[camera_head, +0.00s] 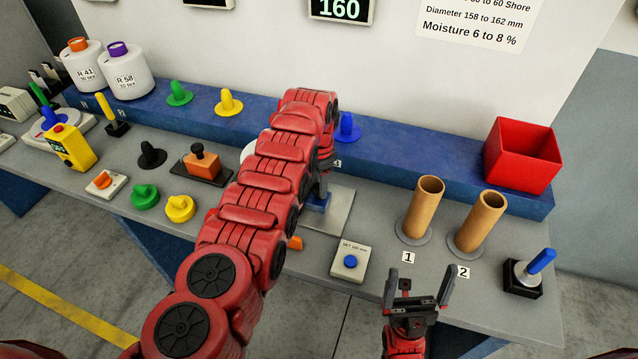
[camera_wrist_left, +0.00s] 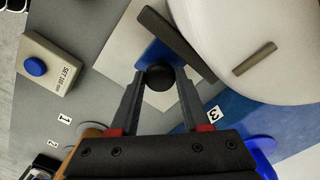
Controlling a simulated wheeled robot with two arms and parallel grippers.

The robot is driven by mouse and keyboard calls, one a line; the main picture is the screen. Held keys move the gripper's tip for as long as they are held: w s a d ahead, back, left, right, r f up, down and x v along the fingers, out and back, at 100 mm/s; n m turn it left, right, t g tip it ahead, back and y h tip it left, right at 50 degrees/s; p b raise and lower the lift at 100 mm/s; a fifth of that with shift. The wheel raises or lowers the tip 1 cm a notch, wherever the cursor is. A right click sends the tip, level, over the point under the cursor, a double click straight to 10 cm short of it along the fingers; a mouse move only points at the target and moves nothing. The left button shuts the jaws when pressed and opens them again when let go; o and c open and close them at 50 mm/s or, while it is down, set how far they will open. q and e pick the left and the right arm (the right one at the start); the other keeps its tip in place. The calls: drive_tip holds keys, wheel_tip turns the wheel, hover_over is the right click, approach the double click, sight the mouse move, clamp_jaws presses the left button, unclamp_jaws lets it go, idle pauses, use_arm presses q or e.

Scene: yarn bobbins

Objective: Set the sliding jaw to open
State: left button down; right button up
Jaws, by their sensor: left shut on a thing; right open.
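The sliding jaw is a blue block (camera_wrist_left: 152,50) with a black knob (camera_wrist_left: 160,76) and a dark bar (camera_wrist_left: 176,42) at its end. The block also shows in the head view (camera_head: 318,204), on a pale plate (camera_head: 338,212). The bar lies close to a large white round body (camera_wrist_left: 222,40); I cannot tell whether they touch. My left gripper (camera_wrist_left: 160,84) is shut on the black knob. In the head view my left arm hides most of that gripper and the white body. My right gripper (camera_head: 420,292) is open and empty at the bench's front edge.
A set-button box (camera_head: 350,262) stands left of two brown tubes (camera_head: 424,206) (camera_head: 477,224). A blue-handled lever (camera_head: 526,272) is at the right end. A red bin (camera_head: 522,155) sits on the blue shelf. Bobbins (camera_head: 125,75), coloured knobs and an orange block (camera_head: 202,164) are at left.

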use_arm(q)
drive_tip(key=shift+d, duration=0.1)
idle(0.6)
drive_tip(key=d, duration=0.1)
drive_tip(key=s+d, duration=0.1)
drive_tip(key=shift+d+p, duration=0.3)
drive_tip(key=d, duration=0.1)
drive_tip(key=d+b, duration=0.1)
drive_tip(key=shift+s+d+f, duration=0.15)
drive_tip(key=shift+s+d, duration=0.15)
drive_tip(key=shift+s, duration=0.1)
drive_tip(key=shift+s+d, duration=0.1)
drive_tip(key=shift+d, duration=0.1)
drive_tip(key=shift+a, duration=0.1)
drive_tip(key=c, duration=0.7)
unclamp_jaws()
drive_tip(key=shift+o, duration=0.2)
drive_tip(key=shift+d, duration=0.2)
drive_tip(key=shift+a+r, duration=0.1)
drive_tip(key=shift+r, duration=0.15)
